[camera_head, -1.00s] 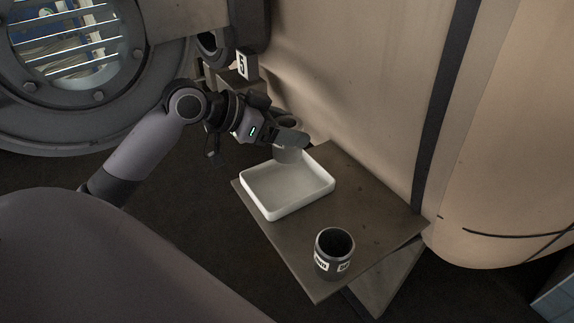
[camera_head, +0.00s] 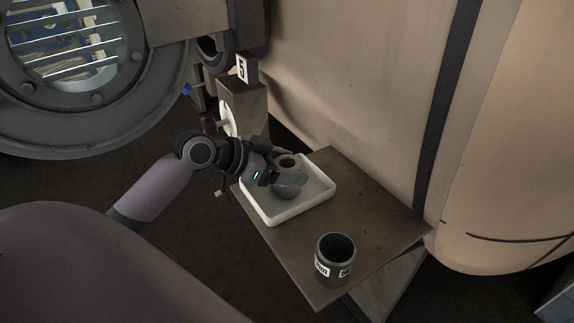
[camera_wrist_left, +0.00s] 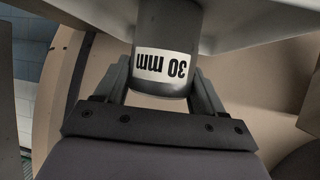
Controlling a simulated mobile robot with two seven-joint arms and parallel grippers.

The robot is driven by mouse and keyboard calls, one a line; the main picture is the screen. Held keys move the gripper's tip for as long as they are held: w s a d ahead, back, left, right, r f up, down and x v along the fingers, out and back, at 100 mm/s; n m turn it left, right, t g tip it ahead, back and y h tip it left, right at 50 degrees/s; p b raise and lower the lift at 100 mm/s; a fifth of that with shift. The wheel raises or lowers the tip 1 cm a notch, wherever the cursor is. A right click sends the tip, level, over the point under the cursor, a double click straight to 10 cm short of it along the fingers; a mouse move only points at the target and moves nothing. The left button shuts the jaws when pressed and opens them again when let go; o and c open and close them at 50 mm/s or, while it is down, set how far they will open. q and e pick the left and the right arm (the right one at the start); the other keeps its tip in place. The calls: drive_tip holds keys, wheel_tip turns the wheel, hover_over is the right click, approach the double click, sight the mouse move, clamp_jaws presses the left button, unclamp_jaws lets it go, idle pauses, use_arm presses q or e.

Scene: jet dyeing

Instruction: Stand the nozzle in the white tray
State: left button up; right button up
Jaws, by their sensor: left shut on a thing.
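The nozzle (camera_head: 285,191) is a short grey hollow cylinder, upright, with its open end up. My left gripper (camera_head: 288,178) is shut on it. In the left wrist view the nozzle (camera_wrist_left: 165,25) sits between both fingers, with a "30 mm" label that reads upside down. The white tray (camera_head: 305,211) is shallow and rectangular. In the head view the nozzle is inside the tray's outline, its lower end near the tray floor; I cannot tell whether it touches. My right gripper is not in view.
The tray rests on a brown table (camera_head: 375,210). A dark labelled cylinder (camera_head: 335,262) with an open top stands at the table's near end. A big beige vessel (camera_head: 360,80) rises behind.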

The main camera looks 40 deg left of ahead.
use_arm(q)
drive_tip(key=o, duration=1.4)
drive_tip(key=v, duration=1.2)
